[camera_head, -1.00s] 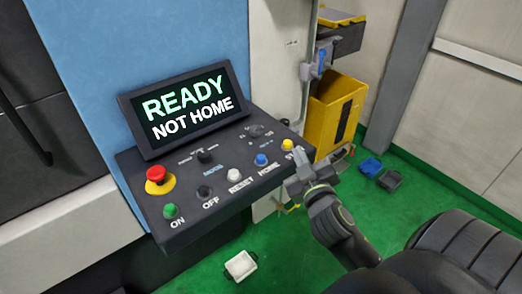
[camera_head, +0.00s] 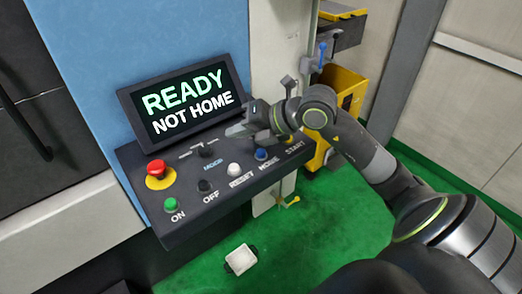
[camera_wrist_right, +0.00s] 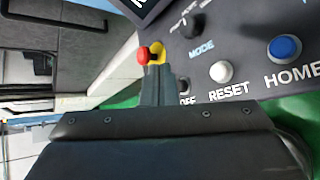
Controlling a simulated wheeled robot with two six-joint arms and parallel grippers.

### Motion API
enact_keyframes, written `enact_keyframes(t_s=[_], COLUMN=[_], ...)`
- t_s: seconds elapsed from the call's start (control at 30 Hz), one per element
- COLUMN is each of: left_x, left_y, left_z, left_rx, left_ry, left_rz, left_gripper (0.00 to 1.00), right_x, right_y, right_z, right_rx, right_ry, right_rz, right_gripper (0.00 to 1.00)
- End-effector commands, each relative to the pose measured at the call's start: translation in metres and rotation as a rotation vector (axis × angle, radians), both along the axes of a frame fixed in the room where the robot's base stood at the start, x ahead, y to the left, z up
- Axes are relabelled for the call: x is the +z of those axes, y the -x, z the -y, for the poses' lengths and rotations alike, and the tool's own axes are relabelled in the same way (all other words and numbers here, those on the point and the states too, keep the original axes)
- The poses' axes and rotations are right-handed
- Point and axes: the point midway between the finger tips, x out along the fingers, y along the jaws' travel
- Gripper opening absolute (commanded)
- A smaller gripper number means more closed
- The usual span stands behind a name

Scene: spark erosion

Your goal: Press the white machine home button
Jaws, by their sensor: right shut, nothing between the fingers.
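The control panel (camera_head: 225,205) carries a white button (camera_head: 234,169) labelled RESET and a blue button (camera_head: 261,155) labelled HOME. In the right wrist view the white button (camera_wrist_right: 221,72) and the blue button (camera_wrist_right: 284,48) lie right of the fingers. The tilted screen (camera_head: 187,100) reads READY, NOT HOME. My right gripper (camera_head: 237,131) is shut and empty, over the upper part of the panel, behind the white button and pointing left. Its fingers (camera_wrist_right: 158,88) also show in the wrist view, apart from both buttons. The gripper hides the panel's upper right knob. My left gripper is not in view.
A red emergency knob (camera_head: 156,168), a green ON button (camera_head: 171,204) and a black OFF button (camera_head: 205,186) are on the panel's left part. A yellow bin (camera_head: 348,85) stands behind. A white container (camera_head: 240,259) lies on the open green floor.

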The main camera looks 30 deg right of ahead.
Motion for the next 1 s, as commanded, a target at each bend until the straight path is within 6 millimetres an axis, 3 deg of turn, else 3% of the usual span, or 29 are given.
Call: enact_keyframes(t_s=[0.1, 0.3, 0.77, 1.0], left_x=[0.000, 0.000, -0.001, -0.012], left_y=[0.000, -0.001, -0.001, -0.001], left_z=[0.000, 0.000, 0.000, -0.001], left_rx=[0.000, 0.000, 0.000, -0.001], left_ry=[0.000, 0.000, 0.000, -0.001], left_rz=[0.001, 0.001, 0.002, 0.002], left_gripper=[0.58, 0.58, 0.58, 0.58], right_x=[0.000, 0.004, 0.003, -0.014], right_y=[-0.012, -0.017, -0.017, -0.017], right_z=[0.039, 0.077, 0.082, 0.082], right_rx=[-0.136, -0.285, -0.305, -0.304], right_ry=[0.160, 0.281, 0.296, 0.294], right_rz=[-0.053, -0.102, -0.111, -0.111], right_gripper=[0.00, 0.00, 0.00, 0.00])
